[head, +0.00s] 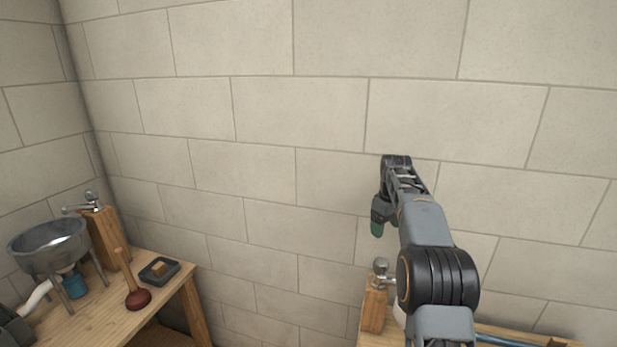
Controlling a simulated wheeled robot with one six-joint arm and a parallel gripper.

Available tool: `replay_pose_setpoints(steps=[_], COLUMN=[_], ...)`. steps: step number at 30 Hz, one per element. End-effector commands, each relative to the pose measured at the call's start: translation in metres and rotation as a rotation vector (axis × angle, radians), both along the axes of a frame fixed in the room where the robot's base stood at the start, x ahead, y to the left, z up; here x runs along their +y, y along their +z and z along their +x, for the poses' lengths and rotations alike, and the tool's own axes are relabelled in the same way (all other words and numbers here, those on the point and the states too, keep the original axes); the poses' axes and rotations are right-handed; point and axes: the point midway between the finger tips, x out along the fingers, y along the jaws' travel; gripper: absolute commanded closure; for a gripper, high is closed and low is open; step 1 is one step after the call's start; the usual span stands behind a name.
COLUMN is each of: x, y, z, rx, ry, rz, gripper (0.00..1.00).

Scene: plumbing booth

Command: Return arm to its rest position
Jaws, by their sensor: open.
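My arm reaches up at the right of the head view and bends over at its top. My gripper (377,228) hangs from it with dark green fingertips pointing down. It is open, and nothing shows between its fingers. It is in front of the block wall, above and apart from a metal tap fitting (380,270) on a wooden post (374,306). My arm hides part of the bench behind it.
At left a wooden table (185,283) holds a metal basin (50,247) on legs, a plunger (138,298), a small dark tray (173,277), a blue cup (74,284) and a tap on a wooden post (103,238). A blue pipe (505,342) lies at lower right. A block wall (260,170) closes the back.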

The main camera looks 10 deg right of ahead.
Motion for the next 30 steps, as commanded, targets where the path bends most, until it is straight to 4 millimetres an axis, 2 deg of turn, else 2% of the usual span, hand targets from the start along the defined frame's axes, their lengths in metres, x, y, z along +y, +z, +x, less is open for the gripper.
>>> replay_pose_setpoints(steps=[3,4,7,11,18,24,30], x=[0.000,0.001,0.011,0.030,0.069,0.095,0.113], y=[-0.038,-0.043,-0.051,-0.050,-0.043,-0.046,-0.052], z=[-0.001,-0.006,-0.026,-0.062,-0.148,-0.226,-0.284], rx=[0.014,0.016,0.007,-0.026,-0.106,-0.181,-0.248], ry=[-0.138,-0.172,-0.275,-0.383,-0.521,-0.572,-0.551], rz=[0.007,0.008,0.010,0.014,0.031,0.057,0.081], gripper=[0.24,0.24,0.24,0.24,0.24,0.24,0.24])
